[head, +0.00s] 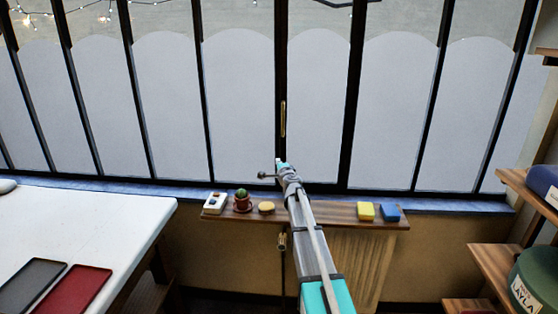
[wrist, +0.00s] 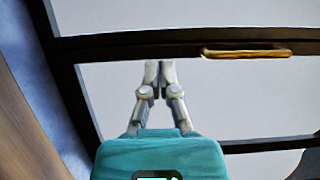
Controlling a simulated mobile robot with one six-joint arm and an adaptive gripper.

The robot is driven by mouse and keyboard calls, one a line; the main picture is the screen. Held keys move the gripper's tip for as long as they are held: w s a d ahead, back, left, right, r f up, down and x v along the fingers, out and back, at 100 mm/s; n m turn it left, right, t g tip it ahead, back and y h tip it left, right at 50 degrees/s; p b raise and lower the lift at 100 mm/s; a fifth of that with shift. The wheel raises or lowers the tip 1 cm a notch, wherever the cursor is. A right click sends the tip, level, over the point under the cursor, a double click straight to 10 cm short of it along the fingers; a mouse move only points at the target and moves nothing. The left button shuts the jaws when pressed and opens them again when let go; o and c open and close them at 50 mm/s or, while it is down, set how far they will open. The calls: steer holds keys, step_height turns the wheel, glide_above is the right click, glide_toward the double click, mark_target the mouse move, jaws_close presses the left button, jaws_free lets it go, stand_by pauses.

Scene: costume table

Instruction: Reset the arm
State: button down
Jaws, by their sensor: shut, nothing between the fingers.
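My gripper (wrist: 160,70) is shut and empty in the wrist view, its two fingertips together in front of a window pane. In the head view my arm reaches forward over the wooden shelf, and the gripper end (head: 281,163) shows small against the window. The finger detail is too small to tell there. The gripper is apart from the objects on the shelf.
A wooden shelf (head: 335,213) under the window holds a cactus pot (head: 242,202), a white item (head: 215,203), a yellow block (head: 366,211) and a blue block (head: 390,212). A white table (head: 80,222) with trays stands left. Shelves (head: 500,262) stand right. A brass handle (head: 283,118) is on the window.

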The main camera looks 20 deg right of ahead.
steer(key=shift+s+a, duration=0.25)
steer(key=shift+s, duration=0.25)
steer(key=shift+a, duration=0.1)
steer(key=s+a+f+n+g+y+p, duration=0.1)
steer(key=s+a+f+n+g+y, duration=0.25)
steer(key=s+a+n, duration=0.6)
steer(key=s+a+f+n+g+y+p, duration=0.25)
steer(key=s+a+n+g+y, duration=0.35)
steer(key=a, duration=0.7)
steer(key=s+f+n+g+h+p, duration=0.1)
steer(key=s+f+n+g+h, duration=0.1)
steer(key=s, duration=1.1)
steer(key=s+f+n+g+h+p, duration=0.1)
steer(key=s+f+g+h, duration=0.4)
steer(key=s, duration=0.9)
steer(key=shift+a+n+g, duration=0.2)
steer(key=shift+n+g, duration=0.25)
steer(key=shift+g, duration=0.2)
steer(key=shift+f, duration=0.1)
